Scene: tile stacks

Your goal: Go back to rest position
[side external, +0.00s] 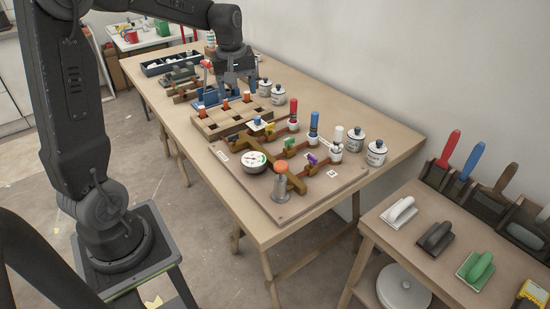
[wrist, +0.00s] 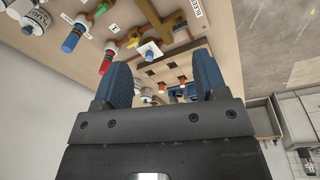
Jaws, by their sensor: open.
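My gripper (side external: 225,93) hangs over the back half of the long wooden table (side external: 385,150) in the side external view. In the wrist view my gripper (wrist: 160,85) shows its two blue fingers spread wide apart. Nothing is visible held between them. Below and beyond the fingers is a wooden tray with square compartments (side external: 206,128), some holding small orange-topped pieces (side external: 226,104). How high the fingertips are above the tray is hard to tell.
A board (side external: 285,212) with a gauge (side external: 254,161), pipes and coloured-handled valves lies at the table's front. White lidded jars (side external: 376,153) stand along the wall side. A side table (side external: 415,255) holds trowel-like tools. The table's front right corner is clear.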

